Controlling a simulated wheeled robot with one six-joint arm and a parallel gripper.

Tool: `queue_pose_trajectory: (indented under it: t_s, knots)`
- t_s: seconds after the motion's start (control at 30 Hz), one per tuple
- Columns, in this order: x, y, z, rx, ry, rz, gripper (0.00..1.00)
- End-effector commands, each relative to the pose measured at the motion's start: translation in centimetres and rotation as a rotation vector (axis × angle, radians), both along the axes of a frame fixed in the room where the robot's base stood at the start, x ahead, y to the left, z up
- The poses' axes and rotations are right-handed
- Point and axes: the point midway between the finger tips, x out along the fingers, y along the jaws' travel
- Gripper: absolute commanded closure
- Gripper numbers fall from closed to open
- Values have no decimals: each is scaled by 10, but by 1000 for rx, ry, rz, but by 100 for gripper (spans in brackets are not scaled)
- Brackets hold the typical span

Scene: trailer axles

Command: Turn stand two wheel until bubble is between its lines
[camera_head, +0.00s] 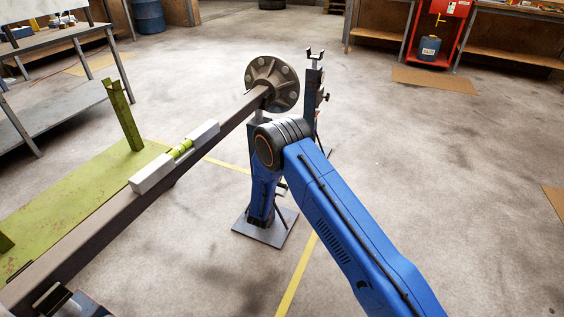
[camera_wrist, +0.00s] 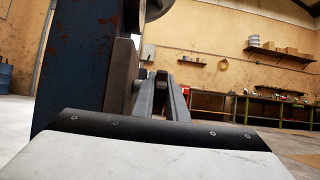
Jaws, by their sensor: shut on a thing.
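A long axle beam (camera_head: 105,218) runs up to a round hub flange (camera_head: 272,84). A pale spirit level (camera_head: 151,174) lies on the beam, with a yellow-green vial (camera_head: 181,149); the bubble is too small to place against its lines. A blue stand (camera_head: 262,203) on a flat base plate (camera_head: 262,231) is under the hub end, partly behind my arm. Its blue post (camera_wrist: 75,70) fills the left of the wrist view. My gripper (camera_wrist: 162,82) is beside this post, shut on the stand wheel, which is mostly hidden. My arm hides the gripper in the head view.
A slim post with a forked top (camera_head: 314,85) stands just behind the hub. A green frame (camera_head: 70,195) lies left of the beam. A workbench (camera_head: 55,40) is at upper left, a red cabinet (camera_head: 440,30) at upper right. Open concrete floor lies to the right.

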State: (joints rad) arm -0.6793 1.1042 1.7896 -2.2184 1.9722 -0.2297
Motion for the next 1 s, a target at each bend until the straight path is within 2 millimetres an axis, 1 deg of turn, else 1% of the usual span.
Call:
queue_pose_trajectory:
  t_s: [0.33,0.37,0.4,0.77,0.87,1.0]
  knots:
    - [-1,0,-1,-2,-1,1,100]
    - [-1,0,-1,-2,-1,1,83]
    - [-1,0,-1,-2,-1,0,80]
    - [-2,1,-2,-1,-2,-1,80]
    - [-5,3,-7,-2,-1,-2,80]
    - [-15,8,-20,-3,0,-7,80]
